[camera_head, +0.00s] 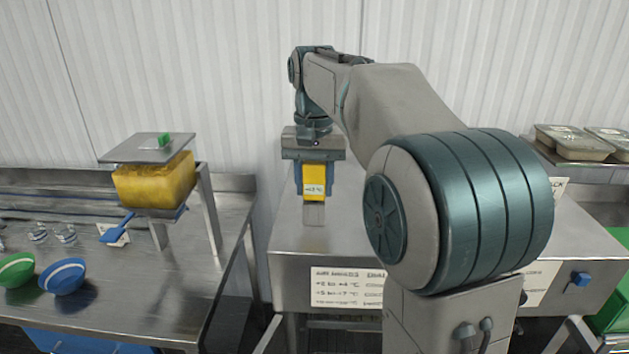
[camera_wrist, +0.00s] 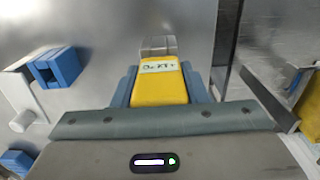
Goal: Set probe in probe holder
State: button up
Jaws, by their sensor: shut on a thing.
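A yellow probe (camera_head: 314,175) with a small pale display and a grey metal lower part is between the fingers of my gripper (camera_head: 313,188). The gripper is shut on it and points down over the steel counter in the head view. In the wrist view the probe (camera_wrist: 160,88) sits between the two blue-grey fingers, its grey end pointing away from the camera. A blue, hollow, box-like piece (camera_wrist: 57,68), which looks like the probe holder, is at the left of the wrist view, apart from the probe.
A left steel table (camera_head: 190,285) holds green (camera_head: 17,270) and blue (camera_head: 62,277) bowls and a yellow-filled container (camera_head: 155,182) on a stand. A gap separates it from the counter (camera_head: 290,235). Lidded trays (camera_head: 573,142) stand at the right.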

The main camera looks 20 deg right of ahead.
aim_at(314, 162)
jog(key=shift+f, duration=0.15)
jog(key=o, duration=1.6)
jog(key=shift+c, duration=0.2)
notch_tip(314, 162, up, 6)
jog(key=p, duration=0.5)
jog(key=shift+f, duration=0.25)
jog(key=shift+r, duration=1.3)
jog(key=shift+n+t, duration=0.8)
jog(key=s+f+b, duration=0.1)
jog(key=s+f, duration=0.3)
jog(key=s+f+b, duration=0.2)
jog(key=s+f, duration=0.2)
jog(key=s, duration=0.1)
jog(key=shift+b, duration=0.3)
jog(key=s+f+n+t+b, duration=0.2)
jog(key=s+f+b, duration=0.1)
jog(key=s+f, duration=0.9)
notch_tip(314, 162, down, 3)
jog(key=shift+r, duration=0.2)
